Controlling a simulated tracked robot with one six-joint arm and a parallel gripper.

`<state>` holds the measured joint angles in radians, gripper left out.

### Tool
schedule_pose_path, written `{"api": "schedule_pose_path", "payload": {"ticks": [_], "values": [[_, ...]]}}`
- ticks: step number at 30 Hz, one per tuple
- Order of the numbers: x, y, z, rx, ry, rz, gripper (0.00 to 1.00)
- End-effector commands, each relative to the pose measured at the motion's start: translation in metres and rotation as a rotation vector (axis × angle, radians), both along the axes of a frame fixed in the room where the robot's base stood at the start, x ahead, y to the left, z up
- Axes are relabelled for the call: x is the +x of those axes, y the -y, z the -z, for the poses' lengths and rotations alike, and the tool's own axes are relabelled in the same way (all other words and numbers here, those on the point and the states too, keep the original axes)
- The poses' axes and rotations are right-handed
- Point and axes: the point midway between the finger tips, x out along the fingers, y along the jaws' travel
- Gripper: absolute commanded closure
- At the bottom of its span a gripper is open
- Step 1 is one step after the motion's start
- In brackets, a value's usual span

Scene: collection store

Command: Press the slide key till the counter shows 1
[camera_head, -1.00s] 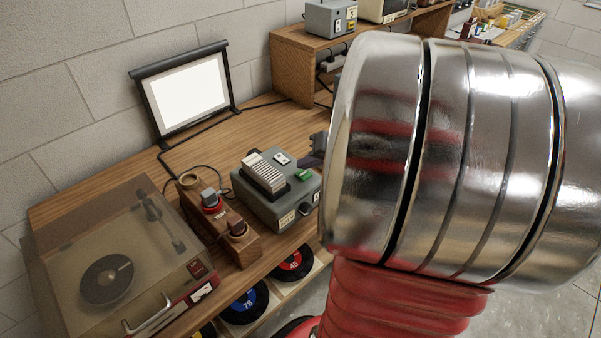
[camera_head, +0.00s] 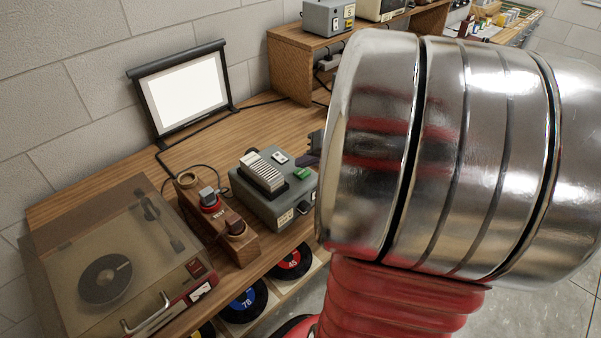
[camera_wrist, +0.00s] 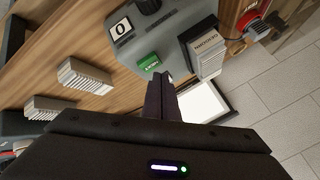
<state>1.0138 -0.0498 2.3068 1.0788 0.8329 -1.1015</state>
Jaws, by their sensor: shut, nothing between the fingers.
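The grey slide projector (camera_head: 268,207) stands on the wooden bench with a row of slides (camera_head: 263,172) on top. Its green key (camera_head: 302,174) is on the top face, and it also shows in the wrist view (camera_wrist: 149,62). In the head view my steel arm hides most of my gripper, with only a dark part showing.
A lit white screen (camera_head: 187,92) stands behind. A record player (camera_head: 120,262) and a wooden block with knobs (camera_head: 222,222) are left of the projector. In the wrist view, slide trays (camera_wrist: 84,76) lie on the bench. Bare bench lies between screen and projector.

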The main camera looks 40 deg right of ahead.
Motion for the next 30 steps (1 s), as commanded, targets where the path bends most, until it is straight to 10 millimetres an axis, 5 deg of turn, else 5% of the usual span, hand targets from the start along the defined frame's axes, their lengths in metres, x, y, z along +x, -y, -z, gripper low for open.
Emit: {"api": "schedule_pose_path", "payload": {"ticks": [30], "values": [[-0.0002,0.0001,0.0078,0.001,0.000,0.001,1.00]]}}
